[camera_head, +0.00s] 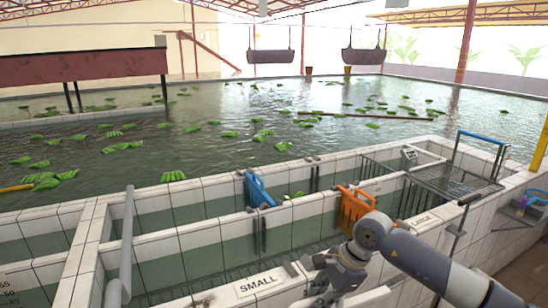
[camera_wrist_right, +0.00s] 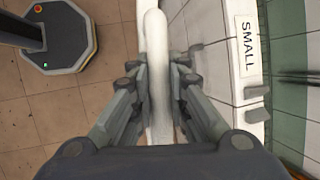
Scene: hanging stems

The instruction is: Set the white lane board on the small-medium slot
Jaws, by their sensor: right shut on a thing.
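My right gripper (camera_head: 330,272) hangs at the front wall of the basin, just right of the SMALL label (camera_head: 258,284). In the right wrist view, its fingers (camera_wrist_right: 157,78) are closed on both sides of a white rounded bar (camera_wrist_right: 154,40), which appears to be part of the white lane board. The rest of the board is hidden or cannot be made out. The SMALL label also shows in the wrist view (camera_wrist_right: 249,45). Dark slot brackets (camera_head: 260,235) sit on the tiled walls; which is the small-medium slot cannot be told. My left gripper is not in view.
A blue board (camera_head: 260,190) and an orange board (camera_head: 354,210) stand at the lane walls. A wire rack (camera_head: 455,183) is at the right. Green bunches float in the big pool (camera_head: 230,110). A dark-based stand (camera_wrist_right: 58,45) is on the floor.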

